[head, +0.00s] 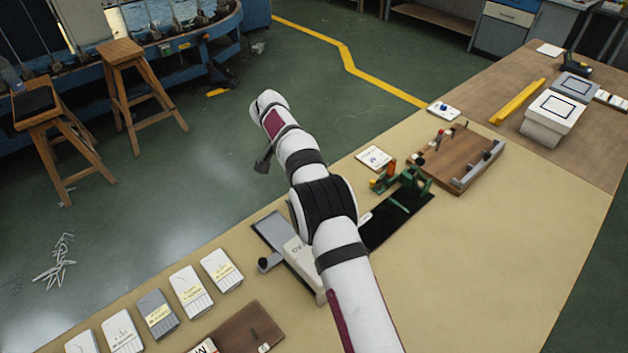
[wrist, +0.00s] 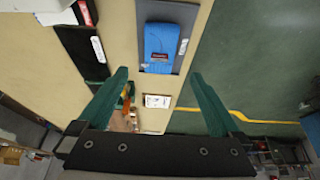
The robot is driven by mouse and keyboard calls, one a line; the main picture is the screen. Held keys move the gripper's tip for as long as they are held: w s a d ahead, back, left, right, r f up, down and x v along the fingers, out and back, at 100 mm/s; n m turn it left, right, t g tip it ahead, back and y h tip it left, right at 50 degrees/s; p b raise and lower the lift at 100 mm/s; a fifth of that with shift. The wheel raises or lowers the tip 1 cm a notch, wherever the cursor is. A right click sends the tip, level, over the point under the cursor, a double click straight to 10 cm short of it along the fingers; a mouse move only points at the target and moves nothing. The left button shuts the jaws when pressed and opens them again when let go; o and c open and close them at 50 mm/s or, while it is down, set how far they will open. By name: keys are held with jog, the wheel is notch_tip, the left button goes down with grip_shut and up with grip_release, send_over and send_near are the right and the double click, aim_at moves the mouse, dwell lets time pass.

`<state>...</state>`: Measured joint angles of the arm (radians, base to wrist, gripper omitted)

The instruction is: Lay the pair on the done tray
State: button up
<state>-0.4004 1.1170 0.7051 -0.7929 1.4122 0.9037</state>
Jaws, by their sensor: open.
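In the wrist view a folded blue bundle (wrist: 160,42), which looks like the sock pair with a dark label band, lies flat on a dark grey tray (wrist: 190,22). The tray has a small white label at its side. My gripper (wrist: 160,75) is open, with its two green fingers spread and nothing between them. The bundle lies beyond the fingertips and appears apart from them. In the head view part of the grey tray (head: 268,229) shows left of my arm; the bundle is hidden there, and I cannot make out my fingers.
A white device (head: 303,262) stands beside the tray. A black mat (head: 405,222) with a green tool (head: 412,184) lies to the right, near a white card (head: 375,157) and a wooden board (head: 455,160). Several packets (head: 190,292) line the table's left edge. The right foreground is clear.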

jog(key=s+d+r+n+g+y, duration=0.1)
jog(key=s+d+r, duration=0.5)
jog(key=s, duration=0.4)
jog(key=s+d+r+n+g+y, duration=0.1)
jog(key=s+d+r, duration=0.4)
jog(key=s+r, duration=0.4)
jog(key=s+f+y, duration=0.1)
jog(key=s+f, duration=0.1)
jog(key=s, duration=1.1)
jog(key=s+d+f+n+g+y, duration=0.1)
jog(key=s+f+y, duration=0.1)
jog(key=s, duration=1.1)
jog(key=shift+d+f, duration=0.15)
jog(key=shift+f, duration=0.25)
jog(key=shift+c, duration=0.3)
